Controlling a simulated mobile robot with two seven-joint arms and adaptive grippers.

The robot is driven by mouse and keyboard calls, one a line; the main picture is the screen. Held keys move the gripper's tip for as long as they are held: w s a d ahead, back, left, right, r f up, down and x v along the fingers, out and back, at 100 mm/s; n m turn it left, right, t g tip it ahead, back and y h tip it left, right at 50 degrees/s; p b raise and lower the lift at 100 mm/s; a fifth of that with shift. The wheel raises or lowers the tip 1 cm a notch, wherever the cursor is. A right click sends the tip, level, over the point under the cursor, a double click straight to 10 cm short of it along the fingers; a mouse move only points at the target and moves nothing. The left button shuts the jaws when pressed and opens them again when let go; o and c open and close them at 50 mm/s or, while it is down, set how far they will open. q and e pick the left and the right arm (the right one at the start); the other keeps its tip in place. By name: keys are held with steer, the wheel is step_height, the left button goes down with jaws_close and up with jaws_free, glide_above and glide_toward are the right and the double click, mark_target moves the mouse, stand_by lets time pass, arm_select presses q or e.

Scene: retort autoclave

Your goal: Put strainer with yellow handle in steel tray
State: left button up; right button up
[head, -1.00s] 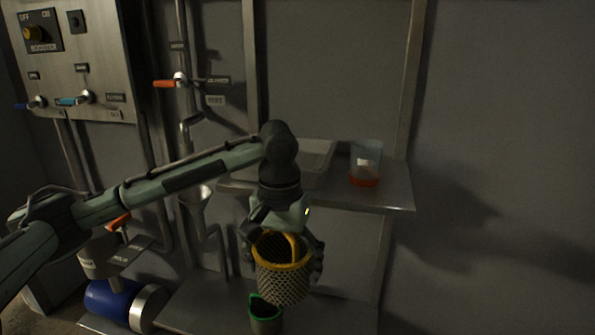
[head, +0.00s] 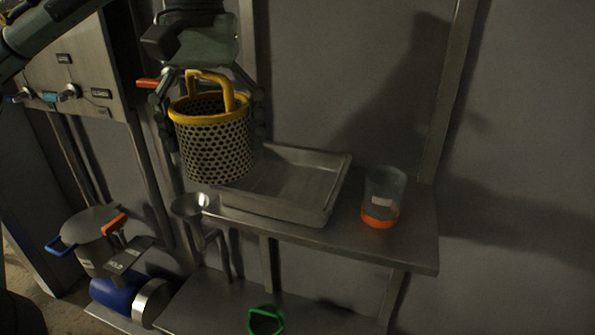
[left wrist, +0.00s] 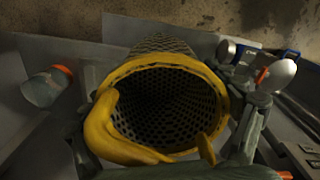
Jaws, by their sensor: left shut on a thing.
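The strainer with the yellow handle (head: 213,150) is a perforated metal basket with a yellow rim, held upright in the air in the head view. My left gripper (head: 210,108) is shut on it, with its fingers down both sides of the basket. In the left wrist view the strainer (left wrist: 170,105) fills the middle, its yellow handle closest to the camera. The steel tray (head: 335,190) sits on the upper shelf, behind and right of the strainer, which hides its left part. The tray's visible inside is empty. My right gripper is not in view.
A clear container with an orange base (head: 382,198) stands right of the tray on the upper shelf (head: 420,235). A metal funnel (head: 190,205) is left of the tray. A green-handled item (head: 266,320) is on the lower shelf. A valve panel (head: 75,75) stands at left.

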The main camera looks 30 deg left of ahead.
arm_select(q)
steer(key=w+d+f, duration=0.1)
steer(key=w+f, duration=0.1)
steer(key=w, duration=0.1)
steer(key=w+f, duration=0.2)
steer(key=w, duration=0.2)
steer(key=w+d+f+b, duration=0.1)
steer(key=w+f, duration=0.2)
steer(key=w, duration=0.1)
steer(key=shift+d, duration=0.35)
step_height(320, 180, down, 4)
steer(key=shift+r, duration=0.15)
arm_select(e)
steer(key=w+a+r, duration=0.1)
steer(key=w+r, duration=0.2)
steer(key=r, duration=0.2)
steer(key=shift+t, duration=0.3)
